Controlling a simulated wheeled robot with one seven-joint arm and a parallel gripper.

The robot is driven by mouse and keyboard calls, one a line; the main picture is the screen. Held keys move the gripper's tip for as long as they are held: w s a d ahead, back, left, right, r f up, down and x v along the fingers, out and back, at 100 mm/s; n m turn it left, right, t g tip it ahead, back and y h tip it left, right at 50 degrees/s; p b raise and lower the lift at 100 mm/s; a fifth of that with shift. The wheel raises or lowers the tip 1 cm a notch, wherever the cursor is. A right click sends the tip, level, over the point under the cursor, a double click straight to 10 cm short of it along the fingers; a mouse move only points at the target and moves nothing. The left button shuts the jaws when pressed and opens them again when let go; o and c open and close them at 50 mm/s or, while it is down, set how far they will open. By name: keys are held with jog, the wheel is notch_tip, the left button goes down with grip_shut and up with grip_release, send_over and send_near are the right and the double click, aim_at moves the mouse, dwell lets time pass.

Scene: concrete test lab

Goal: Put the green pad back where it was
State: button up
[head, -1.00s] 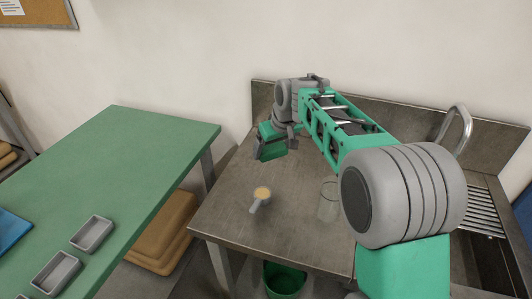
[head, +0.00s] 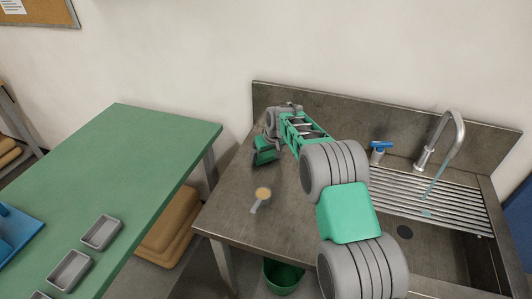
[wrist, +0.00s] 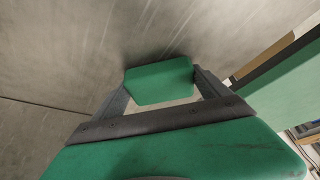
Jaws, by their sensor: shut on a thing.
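The green pad (wrist: 160,83) is between the two fingers of my gripper (wrist: 163,95) in the wrist view. My gripper is shut on it. In the head view my gripper (head: 264,153) is over the back left part of the steel counter (head: 235,205), near the wall. The pad shows there as a dark green patch (head: 266,156), partly hidden by the gripper. I cannot tell whether the pad touches the counter.
A brush with a round tan head (head: 263,193) lies on the counter in front of my gripper. The faucet (head: 450,140), blue-handled tap (head: 379,148) and ribbed drainer (head: 400,195) are to the right. A green table (head: 110,180) with grey trays (head: 101,232) stands left, across a gap.

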jog(key=shift+f, duration=0.15)
jog(key=shift+f, duration=0.2)
jog(key=o, duration=1)
jog(key=shift+r, duration=0.15)
jog(key=shift+o, duration=0.2)
jog(key=shift+r, duration=0.1)
